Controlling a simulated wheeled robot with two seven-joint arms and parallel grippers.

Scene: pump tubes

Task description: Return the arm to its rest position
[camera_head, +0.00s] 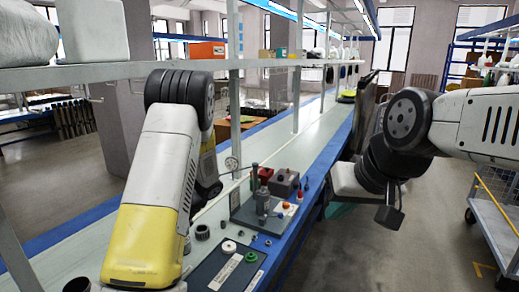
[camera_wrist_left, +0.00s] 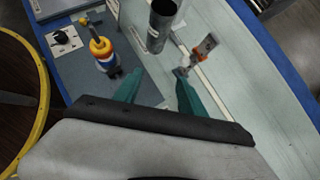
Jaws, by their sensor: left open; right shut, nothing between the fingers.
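My right gripper (camera_head: 338,211) hangs beside the bench's right edge at the end of my bent right arm. Its teal fingers show only partly; it is shut and empty. My left arm (camera_head: 160,195), white with a yellow end, reaches down over the bench at left. My left gripper is hidden in the head view. In the left wrist view my left gripper (camera_wrist_left: 156,84) is open and empty, its teal fingers apart. A dark tube (camera_wrist_left: 158,30) stands ahead of it.
The long blue-edged bench (camera_head: 318,138) holds a grey plate with an upright metal fixture (camera_head: 262,200), a grey box (camera_head: 284,182) and a dark plate (camera_head: 204,272) with small caps. A shelf (camera_head: 255,63) runs above. A cart (camera_head: 497,225) stands right.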

